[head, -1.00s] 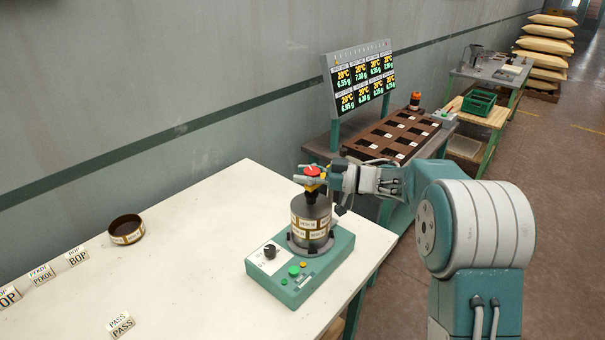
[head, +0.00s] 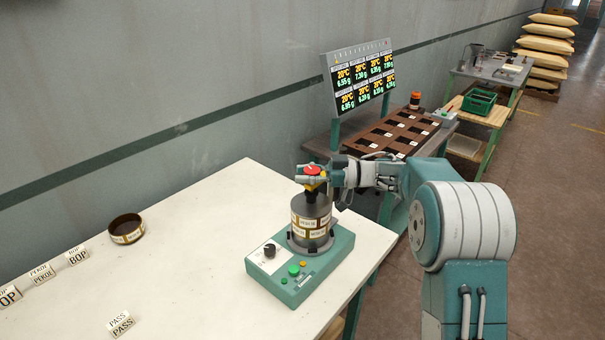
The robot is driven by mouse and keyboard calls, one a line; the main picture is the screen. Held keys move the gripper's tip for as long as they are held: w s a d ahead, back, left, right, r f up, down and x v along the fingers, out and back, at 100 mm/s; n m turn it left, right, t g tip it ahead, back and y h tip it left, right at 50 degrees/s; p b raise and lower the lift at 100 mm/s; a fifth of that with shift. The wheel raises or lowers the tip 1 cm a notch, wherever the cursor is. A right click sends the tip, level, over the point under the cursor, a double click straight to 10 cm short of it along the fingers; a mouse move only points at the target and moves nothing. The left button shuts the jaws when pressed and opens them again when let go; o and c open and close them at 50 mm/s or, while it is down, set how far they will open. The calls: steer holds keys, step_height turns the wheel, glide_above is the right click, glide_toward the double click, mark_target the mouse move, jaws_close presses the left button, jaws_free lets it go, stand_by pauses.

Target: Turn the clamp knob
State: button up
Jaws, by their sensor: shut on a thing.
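The clamp knob (head: 312,170) is red on top with a yellow part below it. The fingers hide part of the knob's sides.
A round brown tin (head: 126,229) stands on the white table (head: 190,270) at left. A screen (head: 358,77) and a brown slotted tray (head: 395,133) are behind. The table's middle is clear.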

steer(key=shift+s+n+g, duration=0.1)
steer(key=shift+n+g, duration=0.8)
steer(key=shift+g, duration=0.5)
stand_by(2.7)
steer(key=o, duration=1)
steer(key=shift+c, duration=0.2)
steer(key=shift+d, duration=0.1)
steer(key=w+d, duration=0.2)
steer(key=d, duration=0.9)
steer(key=shift+w+d, duration=0.25)
steer(key=shift+d, duration=0.15)
